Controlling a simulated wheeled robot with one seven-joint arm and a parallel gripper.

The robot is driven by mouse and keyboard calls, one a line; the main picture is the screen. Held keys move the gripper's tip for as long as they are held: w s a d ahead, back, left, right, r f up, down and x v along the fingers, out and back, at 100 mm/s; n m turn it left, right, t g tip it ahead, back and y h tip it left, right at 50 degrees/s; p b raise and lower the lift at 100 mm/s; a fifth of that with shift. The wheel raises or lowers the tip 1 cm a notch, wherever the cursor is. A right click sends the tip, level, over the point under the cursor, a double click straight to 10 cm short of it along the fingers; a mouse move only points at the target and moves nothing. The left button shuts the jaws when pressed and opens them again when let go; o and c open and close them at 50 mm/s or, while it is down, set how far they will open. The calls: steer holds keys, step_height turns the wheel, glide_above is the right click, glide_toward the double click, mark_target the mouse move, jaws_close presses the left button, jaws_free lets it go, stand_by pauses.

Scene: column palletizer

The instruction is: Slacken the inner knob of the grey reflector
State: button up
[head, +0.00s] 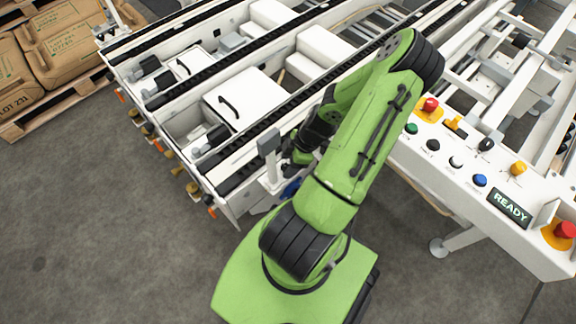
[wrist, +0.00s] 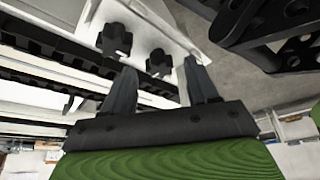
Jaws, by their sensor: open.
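In the wrist view, two black lobed knobs stand on a white bracket (wrist: 150,25): one knob (wrist: 115,39) at the upper left, the other knob (wrist: 158,62) lower and further right. I cannot tell which is the inner one. My gripper (wrist: 160,68) is open, its two dark fingers apart. In this view the lower-right knob shows between the fingertips, with no clear contact; the other lies beyond the left finger. In the head view, a grey block (head: 268,144), which may be the grey reflector, stands on a white post beside the conveyor end. My arm hides most of the gripper and the knobs there.
White conveyor rails with black chains (head: 250,122) run behind the post. A control panel (head: 445,170) with coloured buttons and a READY display (head: 509,208) stands at the right. Grey floor (head: 90,220) is clear at the lower left.

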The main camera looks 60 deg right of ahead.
steer(key=shift+w+a+f, duration=0.1)
steer(key=shift+w+f, duration=0.05)
steer(key=shift+f, duration=0.2)
steer(key=shift+c, duration=0.2)
steer(key=c, duration=1)
